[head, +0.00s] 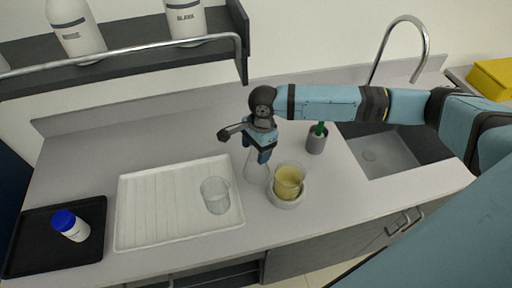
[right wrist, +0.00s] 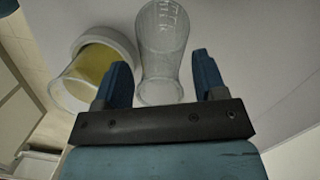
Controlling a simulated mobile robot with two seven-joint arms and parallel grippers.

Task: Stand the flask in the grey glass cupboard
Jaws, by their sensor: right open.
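The flask (head: 255,168) is clear glass and stands upright on the counter, left of a beaker of yellow liquid. My right gripper (head: 264,154) is at the flask's top and partly hides it in the head view. In the right wrist view the flask (right wrist: 163,45) shows in front of and between the two open blue fingers, with a gap to the right finger. I cannot tell whether the left finger touches it. I cannot make out a grey glass cupboard for certain. My left gripper is not in view.
The yellow beaker (head: 289,180) sits on a white round base (head: 287,201) close to the flask. A white draining tray (head: 150,235) holds a clear beaker (head: 215,196). A black tray (head: 35,255) holds a blue-capped bottle (head: 71,226). A grey brush cup (head: 316,143) stands near the sink (head: 385,155).

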